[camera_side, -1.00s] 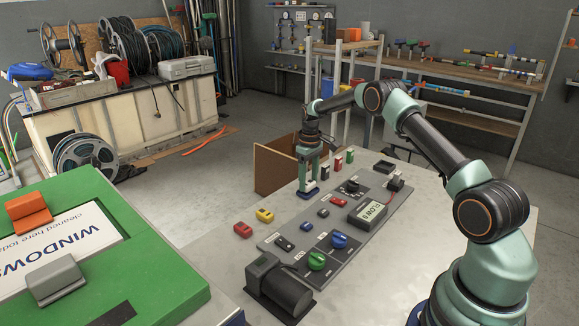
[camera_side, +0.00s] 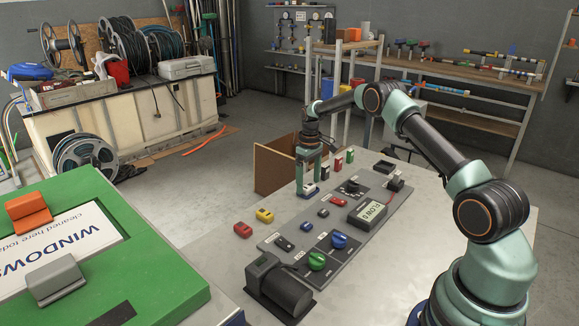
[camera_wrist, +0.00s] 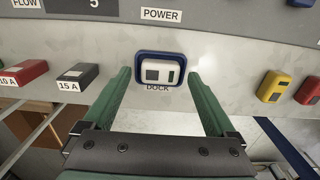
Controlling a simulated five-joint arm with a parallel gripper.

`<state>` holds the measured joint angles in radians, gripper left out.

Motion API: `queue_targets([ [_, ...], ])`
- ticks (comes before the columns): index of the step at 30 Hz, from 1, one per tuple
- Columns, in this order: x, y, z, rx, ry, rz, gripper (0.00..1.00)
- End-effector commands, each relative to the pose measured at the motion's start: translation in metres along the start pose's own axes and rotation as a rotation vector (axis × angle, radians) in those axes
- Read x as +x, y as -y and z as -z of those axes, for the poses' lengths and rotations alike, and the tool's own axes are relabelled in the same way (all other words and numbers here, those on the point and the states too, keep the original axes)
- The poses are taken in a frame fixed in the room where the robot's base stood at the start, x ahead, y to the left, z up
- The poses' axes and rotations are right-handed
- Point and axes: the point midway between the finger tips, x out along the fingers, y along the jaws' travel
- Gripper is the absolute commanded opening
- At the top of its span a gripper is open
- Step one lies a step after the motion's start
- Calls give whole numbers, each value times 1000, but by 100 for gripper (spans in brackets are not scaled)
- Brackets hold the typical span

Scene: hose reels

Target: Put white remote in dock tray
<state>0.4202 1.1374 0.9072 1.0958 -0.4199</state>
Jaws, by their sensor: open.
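The white remote (camera_wrist: 160,73) has dark windows and lies inside the blue-rimmed dock tray (camera_wrist: 160,53), marked DOCK, in the wrist view. In the side view the white remote (camera_side: 308,191) shows as a small white shape under my gripper (camera_side: 310,181). My gripper (camera_wrist: 160,80) is open, with one green finger on each side of the remote and tray. Clear gaps show between the fingers and the remote. In the side view the fingers partly hide the remote and tray.
A red block (camera_wrist: 23,74) and a dark block (camera_wrist: 77,76) stand left of the tray. The grey control panel (camera_side: 335,250) with knobs borders the tray.

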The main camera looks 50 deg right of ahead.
Motion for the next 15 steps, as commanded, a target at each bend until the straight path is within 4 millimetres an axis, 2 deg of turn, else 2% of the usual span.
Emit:
queue_targets([
  [9,-62,0,1,0,-3,-2,91],
  [15,-96,0,1,0,-2,-1,91],
])
